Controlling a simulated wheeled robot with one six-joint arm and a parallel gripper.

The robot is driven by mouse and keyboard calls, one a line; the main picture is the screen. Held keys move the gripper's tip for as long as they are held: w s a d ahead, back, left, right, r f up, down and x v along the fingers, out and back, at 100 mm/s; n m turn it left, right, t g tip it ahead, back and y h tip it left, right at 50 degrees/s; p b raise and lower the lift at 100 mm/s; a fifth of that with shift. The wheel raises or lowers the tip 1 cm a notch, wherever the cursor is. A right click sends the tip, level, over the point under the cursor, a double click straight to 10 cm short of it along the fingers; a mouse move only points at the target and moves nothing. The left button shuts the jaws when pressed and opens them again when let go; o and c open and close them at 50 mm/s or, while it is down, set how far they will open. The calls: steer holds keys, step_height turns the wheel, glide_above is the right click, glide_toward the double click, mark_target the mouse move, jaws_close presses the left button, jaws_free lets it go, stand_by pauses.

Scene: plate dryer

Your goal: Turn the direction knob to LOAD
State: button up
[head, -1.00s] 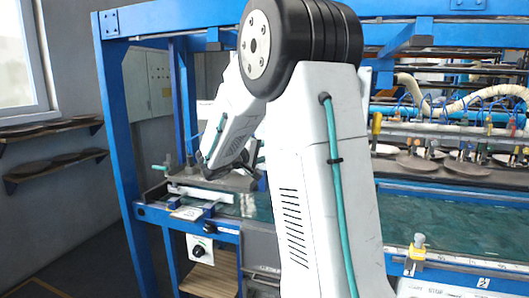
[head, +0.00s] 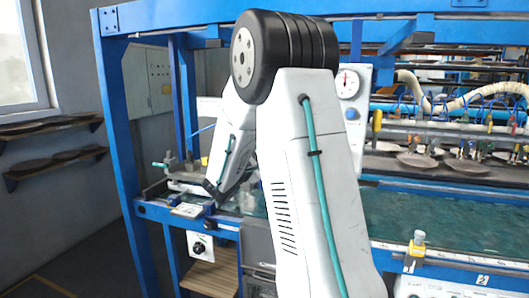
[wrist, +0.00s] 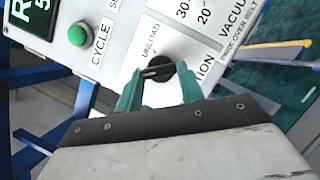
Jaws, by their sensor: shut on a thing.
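The direction knob (wrist: 160,70) is a black round knob with a pale pointer line, on a white panel in the wrist view. The word UNLOAD is printed beside it, and a label ending in "TION" lies to its right. LOAD is not readable. My gripper (wrist: 158,80) has its two teal fingers on either side of the knob and is shut on it. In the head view my arm runs down toward the machine's left end; its fingertips are not clear there.
In the wrist view, a green button (wrist: 79,34) marked CYCLE and a dark display (wrist: 35,14) share the panel. In the head view, a lower box (head: 199,246) with a black knob hangs under the rail. A dial gauge (head: 347,84) stands right of my arm.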

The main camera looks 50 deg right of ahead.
steer(key=shift+s+f+n+t, duration=0.1)
steer(key=shift+n+t, duration=0.3)
steer(key=shift+n, duration=0.6)
steer(key=o, duration=1)
steer(key=v, duration=0.7)
steer(key=shift+a+f, duration=0.2)
steer(key=shift+a, duration=0.15)
steer(key=shift+s, duration=0.1)
